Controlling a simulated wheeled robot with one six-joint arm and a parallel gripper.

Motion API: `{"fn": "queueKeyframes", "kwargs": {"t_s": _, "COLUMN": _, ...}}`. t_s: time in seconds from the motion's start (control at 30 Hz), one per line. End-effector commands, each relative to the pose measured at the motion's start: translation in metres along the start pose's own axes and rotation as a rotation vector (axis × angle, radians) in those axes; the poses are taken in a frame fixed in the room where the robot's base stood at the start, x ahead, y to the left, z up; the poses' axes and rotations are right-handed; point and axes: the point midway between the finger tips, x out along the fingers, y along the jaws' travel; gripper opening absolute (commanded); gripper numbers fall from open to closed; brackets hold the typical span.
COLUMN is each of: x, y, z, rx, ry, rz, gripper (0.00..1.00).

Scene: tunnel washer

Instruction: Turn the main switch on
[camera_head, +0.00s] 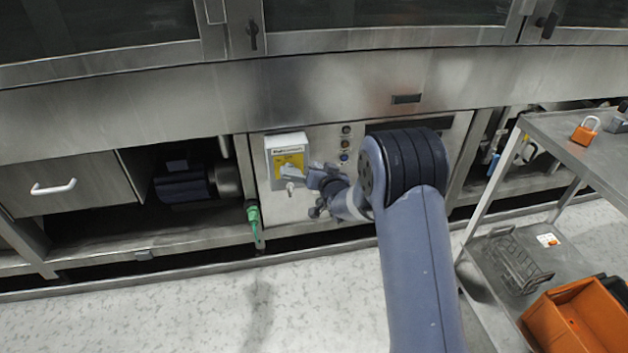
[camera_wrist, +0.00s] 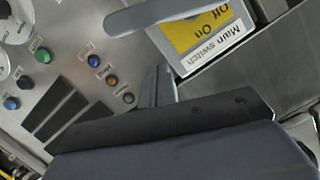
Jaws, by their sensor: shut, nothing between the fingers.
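The main switch box (camera_head: 287,143) is a pale box with a yellow plate, mounted on the steel front of the machine. In the wrist view its label (camera_wrist: 226,40) reads "Main Switch", "Off" and "On". A grey-blue lever (camera_wrist: 160,13) lies across the yellow plate at the top of that view. In the head view the lever (camera_head: 292,173) shows at the lower part of the box. My gripper (camera_head: 318,178) is shut and empty, just right of the lever. Its fingers (camera_wrist: 158,88) point toward the box in the wrist view. I cannot tell whether they touch the lever.
A control panel with buttons (camera_head: 345,145) is right of the box. A green hose fitting (camera_head: 253,217) hangs below left. A steel cart (camera_head: 556,145) stands at right with an orange padlock (camera_head: 585,131) and an orange bin (camera_head: 578,318). The floor in front is clear.

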Motion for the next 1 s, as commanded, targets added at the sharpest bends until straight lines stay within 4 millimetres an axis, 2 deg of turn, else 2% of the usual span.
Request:
{"fn": "queueKeyframes", "kwargs": {"t_s": 0.03, "x": 0.002, "y": 0.001, "z": 0.015, "rx": 0.002, "ry": -0.008, "rz": 0.001, "gripper": 0.0}}
{"fn": "queueKeyframes", "kwargs": {"t_s": 0.23, "x": 0.005, "y": 0.001, "z": 0.032, "rx": 0.001, "ry": -0.004, "rz": 0.001, "gripper": 0.0}}
{"fn": "queueKeyframes", "kwargs": {"t_s": 1.0, "x": 0.007, "y": 0.003, "z": 0.038, "rx": 0.053, "ry": -0.004, "rz": -0.012, "gripper": 0.0}}
